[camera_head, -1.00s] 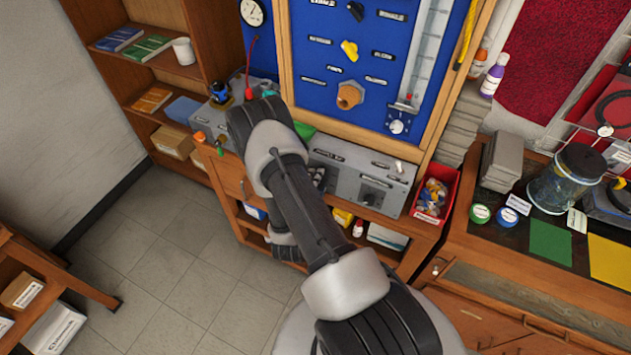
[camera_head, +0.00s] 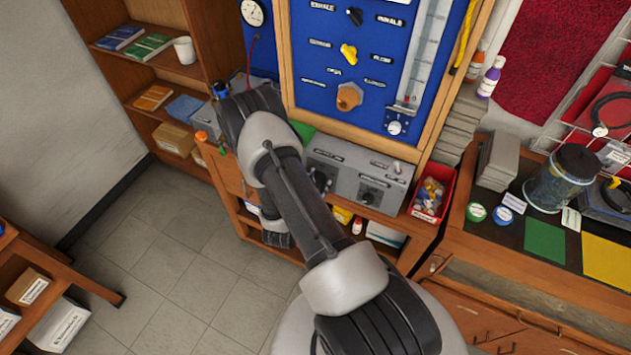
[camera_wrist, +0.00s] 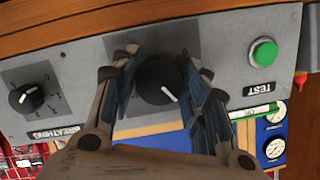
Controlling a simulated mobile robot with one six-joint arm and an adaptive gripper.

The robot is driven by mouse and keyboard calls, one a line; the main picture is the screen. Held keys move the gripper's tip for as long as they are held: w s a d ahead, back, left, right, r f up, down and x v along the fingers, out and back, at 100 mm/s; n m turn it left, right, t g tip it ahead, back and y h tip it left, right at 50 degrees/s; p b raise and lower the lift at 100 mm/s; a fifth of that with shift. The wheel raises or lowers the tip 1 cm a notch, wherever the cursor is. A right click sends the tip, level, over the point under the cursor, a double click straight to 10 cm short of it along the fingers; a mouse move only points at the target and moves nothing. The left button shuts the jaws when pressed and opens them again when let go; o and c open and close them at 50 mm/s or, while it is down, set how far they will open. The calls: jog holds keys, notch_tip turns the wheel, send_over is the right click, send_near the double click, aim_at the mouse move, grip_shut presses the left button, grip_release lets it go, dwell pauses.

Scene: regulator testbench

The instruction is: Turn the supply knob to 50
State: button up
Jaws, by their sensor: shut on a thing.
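In the wrist view a black round knob (camera_wrist: 158,82) with a white pointer line sits on a grey panel (camera_wrist: 215,50). The pointer slants toward the lower right of the picture. My gripper (camera_wrist: 160,90) has a finger on each side of this knob and is shut on it. The knob's own label and scale are hidden, so I cannot read its name or value. In the head view my arm hides the gripper and part of the grey control box (camera_head: 345,175).
A second black knob, over the label BREATHING, stands on the panel (camera_wrist: 28,97). A green button (camera_wrist: 263,52) by the label TEST is on the other side. In the head view a red bin (camera_head: 432,192) stands right of the box, below the blue board (camera_head: 330,75).

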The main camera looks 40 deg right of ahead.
jog(key=shift+n+g, duration=0.4)
jog(key=shift+n, duration=1)
jog(key=o, duration=1.1)
jog(key=v, duration=1.2)
jog(key=shift+c, duration=0.3)
